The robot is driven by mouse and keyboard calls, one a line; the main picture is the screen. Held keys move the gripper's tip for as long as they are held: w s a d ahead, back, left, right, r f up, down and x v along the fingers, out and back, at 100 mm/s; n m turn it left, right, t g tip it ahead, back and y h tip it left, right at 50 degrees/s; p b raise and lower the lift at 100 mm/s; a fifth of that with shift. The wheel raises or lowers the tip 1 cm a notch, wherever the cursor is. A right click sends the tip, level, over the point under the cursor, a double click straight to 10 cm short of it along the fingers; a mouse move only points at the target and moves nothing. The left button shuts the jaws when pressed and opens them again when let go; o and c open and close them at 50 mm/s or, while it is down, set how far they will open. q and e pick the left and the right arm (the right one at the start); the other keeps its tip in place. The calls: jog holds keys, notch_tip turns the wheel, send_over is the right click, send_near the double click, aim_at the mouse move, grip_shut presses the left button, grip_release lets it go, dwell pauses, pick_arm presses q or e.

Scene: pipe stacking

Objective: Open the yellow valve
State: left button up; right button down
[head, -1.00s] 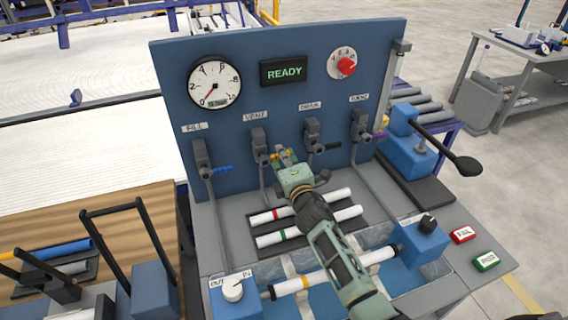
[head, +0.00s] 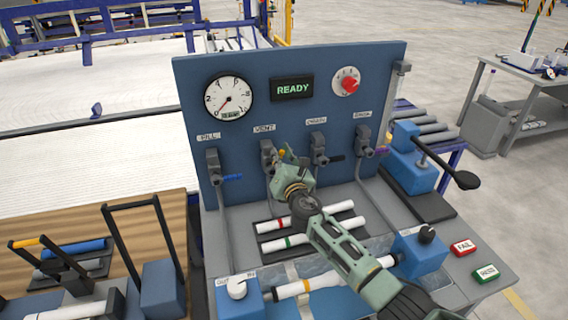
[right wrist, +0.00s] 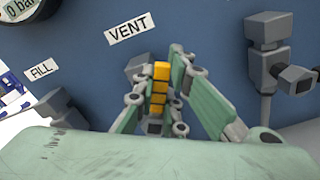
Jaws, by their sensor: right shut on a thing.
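The yellow valve handle (right wrist: 160,85) is under the VENT label (right wrist: 131,29) in the right wrist view. It lies between the two fingers of my right gripper (right wrist: 160,72), which is shut on it. In the head view my right gripper (head: 284,160) is at the VENT valve (head: 267,152) on the blue panel. The gripper hides most or all of the yellow handle there. My left gripper is not in view.
The FILL valve with its blue handle (head: 231,177) is to the left. The valve with the black handle (head: 336,158) is close on the right. White pipes (head: 300,238) lie below my right wrist. A gauge (head: 228,98) and READY display (head: 292,89) are above.

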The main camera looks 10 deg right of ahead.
jog(key=shift+a+n, duration=0.3)
jog(key=shift+n, duration=0.2)
jog(key=shift+a+r+n+p, duration=0.1)
jog(key=shift+a+n+p, duration=0.05)
jog(key=shift+n+p, duration=0.25)
jog(key=shift+a+n+p, duration=0.3)
jog(key=shift+a+n, duration=0.05)
jog(key=shift+n, duration=0.35)
jog(key=shift+s+a+n, duration=0.1)
jog(key=shift+a+n, duration=0.15)
jog(key=shift+n, duration=0.35)
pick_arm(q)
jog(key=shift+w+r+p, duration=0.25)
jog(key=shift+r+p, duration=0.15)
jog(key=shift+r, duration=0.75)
pick_arm(e)
jog(key=shift+a+n, duration=0.2)
jog(key=shift+n, duration=0.3)
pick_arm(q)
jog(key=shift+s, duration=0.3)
pick_arm(e)
jog(key=c, duration=1.8)
grip_release()
jog(key=shift+c, duration=0.2)
jog(key=shift+o, duration=0.2)
jog(key=shift+r, duration=0.1)
